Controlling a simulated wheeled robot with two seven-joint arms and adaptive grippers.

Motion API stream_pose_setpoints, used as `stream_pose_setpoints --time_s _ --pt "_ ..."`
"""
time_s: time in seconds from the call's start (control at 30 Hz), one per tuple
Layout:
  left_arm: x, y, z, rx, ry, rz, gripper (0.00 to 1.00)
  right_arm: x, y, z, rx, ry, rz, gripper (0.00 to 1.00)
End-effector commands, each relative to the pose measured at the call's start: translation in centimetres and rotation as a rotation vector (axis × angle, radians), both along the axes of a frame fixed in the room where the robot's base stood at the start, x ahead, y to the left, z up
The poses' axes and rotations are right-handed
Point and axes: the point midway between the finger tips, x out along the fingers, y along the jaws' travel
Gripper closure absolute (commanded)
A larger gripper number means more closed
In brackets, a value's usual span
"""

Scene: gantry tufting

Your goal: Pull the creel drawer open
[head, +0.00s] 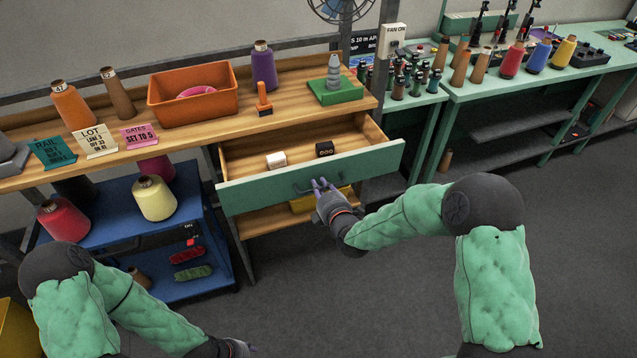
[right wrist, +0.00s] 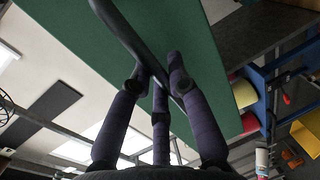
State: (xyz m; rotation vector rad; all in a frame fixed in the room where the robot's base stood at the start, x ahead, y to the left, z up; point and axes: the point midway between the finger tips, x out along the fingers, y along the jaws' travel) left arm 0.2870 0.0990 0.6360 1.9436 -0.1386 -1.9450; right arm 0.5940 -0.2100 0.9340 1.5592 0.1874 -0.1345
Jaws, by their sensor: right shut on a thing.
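The creel drawer (head: 370,161) has a green front and stands pulled out of the wooden bench, so its inside shows. In the right wrist view, the purple fingers close around the handle (right wrist: 122,28) in front of the green drawer front (right wrist: 205,85). My left gripper (head: 240,348) is low at the bottom edge, away from the drawer; its fingers are hardly visible.
The wooden bench (head: 215,129) bears an orange bin (head: 190,100), yarn cones and cards. A blue cart (head: 108,222) with cones stands at the left of the drawer. A yellow object (head: 318,203) lies on the shelf below the drawer. The grey floor in front is clear.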

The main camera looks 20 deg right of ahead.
Motion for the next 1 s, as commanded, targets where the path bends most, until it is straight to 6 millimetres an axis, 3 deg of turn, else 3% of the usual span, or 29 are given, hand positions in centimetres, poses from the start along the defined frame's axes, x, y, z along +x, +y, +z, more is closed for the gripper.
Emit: stream_pose_setpoints --time_s 0.27,0.3,0.37,0.77,1.0 --pt "0.0 0.0 0.0 0.000 0.000 0.000 0.60 -0.1 0.0 -0.2 0.001 0.004 0.001 1.00" --pt "0.0 0.0 0.0 0.000 0.000 0.000 0.60 -0.1 0.0 -0.2 0.001 0.004 0.001 0.71" --pt "0.0 0.0 0.0 0.000 0.000 0.000 0.60 -0.1 0.0 -0.2 0.001 0.004 0.001 0.57" --pt "0.0 0.0 0.0 0.000 0.000 0.000 0.60 -0.3 0.0 0.0 0.000 0.001 0.000 0.57" --pt "0.0 0.0 0.0 0.000 0.000 0.000 0.60 -3.2 -0.1 0.7 0.000 0.000 0.000 0.57"
